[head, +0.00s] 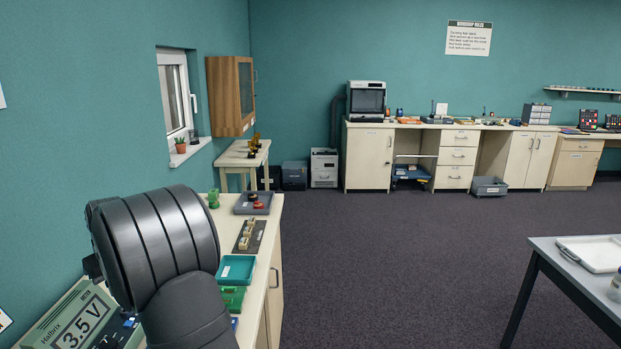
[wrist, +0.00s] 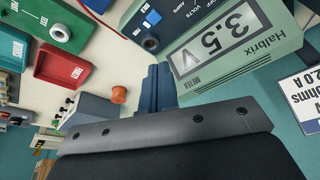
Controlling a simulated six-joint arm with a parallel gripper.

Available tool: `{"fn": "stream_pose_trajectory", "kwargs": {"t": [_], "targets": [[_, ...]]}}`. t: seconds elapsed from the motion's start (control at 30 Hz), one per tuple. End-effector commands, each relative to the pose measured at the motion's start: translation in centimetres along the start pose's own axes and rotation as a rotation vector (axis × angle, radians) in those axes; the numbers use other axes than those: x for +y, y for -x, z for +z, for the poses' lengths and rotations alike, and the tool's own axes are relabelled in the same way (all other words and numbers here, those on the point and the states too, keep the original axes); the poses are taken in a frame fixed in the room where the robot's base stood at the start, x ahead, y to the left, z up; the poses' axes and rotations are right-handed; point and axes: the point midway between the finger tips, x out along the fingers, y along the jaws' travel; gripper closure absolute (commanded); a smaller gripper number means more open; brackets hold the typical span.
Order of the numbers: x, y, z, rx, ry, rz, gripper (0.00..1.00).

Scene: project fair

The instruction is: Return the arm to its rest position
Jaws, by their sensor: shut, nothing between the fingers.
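My arm (head: 165,260) fills the lower left of the head view, bent over the left-hand bench. My gripper is hidden or out of frame there. In the wrist view my gripper's dark blue fingers (wrist: 157,82) are together with nothing between them. Beside the fingers is a green meter reading 3.5 V (wrist: 228,48). The meter also shows at the lower left of the head view (head: 75,325). I cannot tell whether the fingers touch the meter.
The wrist view shows a red tray (wrist: 62,66) and an orange spool (wrist: 119,95). A grey table (head: 545,246) stands at right. The middle floor is clear.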

Motion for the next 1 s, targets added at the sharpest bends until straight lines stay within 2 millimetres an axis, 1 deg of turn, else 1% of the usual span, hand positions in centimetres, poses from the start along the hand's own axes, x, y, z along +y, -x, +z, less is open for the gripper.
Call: {"fn": "stream_pose_trajectory", "kwargs": {"t": [0.17,0.27,0.37,0.7,0.83,1.0], "targets": [[0.0,0.0,0.0,0.000,0.000,0.000,1.00],[0.0,-0.4,0.1,-0.001,0.000,0.000,1.00],[0.0,-1.3,0.4,-0.002,0.000,-0.001,1.00],[0.0,-6.6,2.1,-0.004,-0.001,-0.002,1.00],[0.0,-7.9,2.5,-0.002,-0.001,-0.001,1.00],[0.0,-8.7,2.7,0.000,0.000,-0.001,1.00]]}}
